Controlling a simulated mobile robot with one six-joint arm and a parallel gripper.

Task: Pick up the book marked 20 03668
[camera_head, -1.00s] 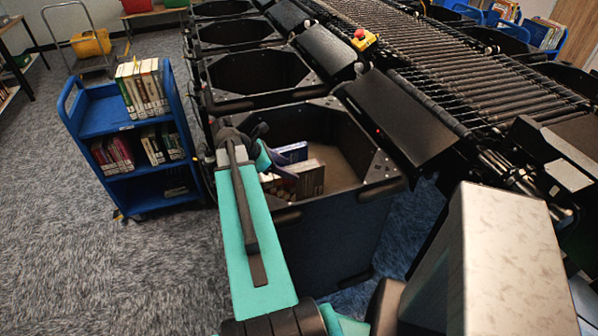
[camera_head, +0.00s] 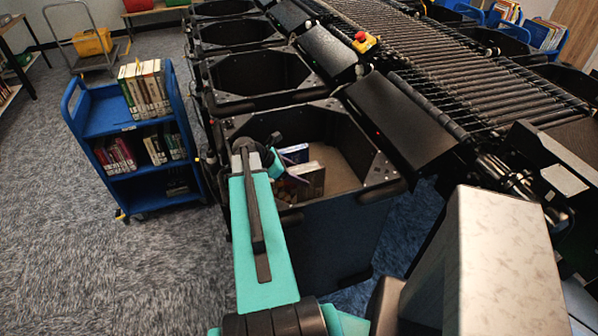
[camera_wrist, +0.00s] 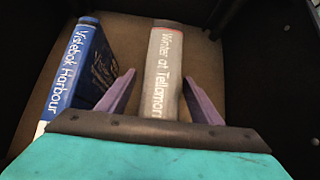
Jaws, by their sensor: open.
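A grey book (camera_wrist: 165,70) with "Winter at Tellamon" on its spine stands in a black bin; it also shows in the head view (camera_head: 312,178). A blue book (camera_wrist: 80,70) with "Visebok Harbour" on its spine stands to its left, and also shows in the head view (camera_head: 295,153). I cannot read the mark 20 03668 on either. My gripper (camera_wrist: 159,78) is open, its purple fingers on either side of the grey book. The right finger is close to the book; I cannot tell if it touches. The gripper hides the near end of the grey book.
The black bin (camera_head: 335,225) has high walls around the books and some bare brown floor (camera_head: 335,165). More bins (camera_head: 262,75) line up behind it. A roller conveyor (camera_head: 480,75) runs at right. A blue cart (camera_head: 105,122) with books stands at left.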

